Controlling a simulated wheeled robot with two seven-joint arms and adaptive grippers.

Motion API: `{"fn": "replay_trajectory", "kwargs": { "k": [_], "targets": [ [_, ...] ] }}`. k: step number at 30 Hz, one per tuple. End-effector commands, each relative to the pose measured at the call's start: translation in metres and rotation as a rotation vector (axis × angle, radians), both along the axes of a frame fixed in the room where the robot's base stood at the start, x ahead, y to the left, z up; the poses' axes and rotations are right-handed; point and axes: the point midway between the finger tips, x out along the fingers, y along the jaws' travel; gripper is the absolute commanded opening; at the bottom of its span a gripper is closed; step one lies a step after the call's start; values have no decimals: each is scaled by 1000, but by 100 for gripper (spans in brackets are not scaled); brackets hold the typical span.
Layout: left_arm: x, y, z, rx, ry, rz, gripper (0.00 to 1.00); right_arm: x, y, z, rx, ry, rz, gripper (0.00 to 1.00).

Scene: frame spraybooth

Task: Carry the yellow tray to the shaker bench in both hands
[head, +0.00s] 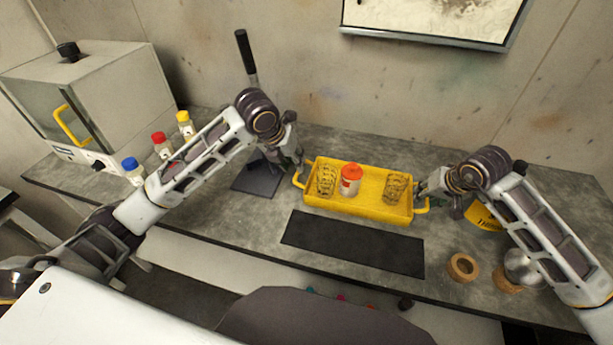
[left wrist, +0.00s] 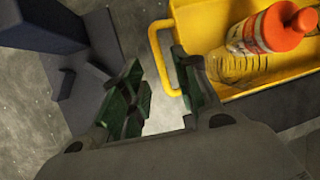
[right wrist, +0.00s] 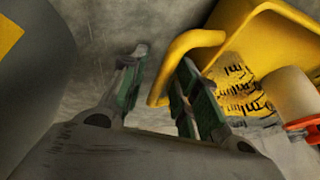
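The yellow tray (head: 355,208) stands level on the grey bench, a loop handle at each end. It carries a white bottle with a red cap (head: 350,180) between two clear beakers with black markings, the left beaker (head: 326,180) and the right beaker (head: 396,187). My left gripper (head: 297,167) is at the tray's left handle (left wrist: 155,45); its fingers are apart, with the handle between them in the left wrist view. My right gripper (head: 424,190) is at the right handle (right wrist: 190,42); its fingers are apart on either side of it. I cannot tell whether the fingers touch the handles.
A black mat (head: 352,243) lies in front of the tray. A dark stand with a lever (head: 258,180) is at its left. Capped bottles (head: 160,145) and a grey cabinet (head: 85,95) are further left. Cork rings (head: 463,267) and a yellow-labelled container (head: 484,216) are at the right.

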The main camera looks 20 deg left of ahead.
Motion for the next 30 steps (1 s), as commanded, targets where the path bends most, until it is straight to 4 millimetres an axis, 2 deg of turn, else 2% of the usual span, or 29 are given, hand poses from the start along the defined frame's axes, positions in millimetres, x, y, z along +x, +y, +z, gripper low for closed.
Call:
{"fn": "replay_trajectory", "kwargs": {
  "k": [6,12,30],
  "targets": [
    [-12,6,29,2,-2,0,31,0,0,0,0,0,0,31],
    [-19,9,46,1,-1,1,31,0,0,0,0,0,0,31],
    [-21,10,51,1,1,1,31,-1,0,2,0,-1,0,31]
  ]
}}
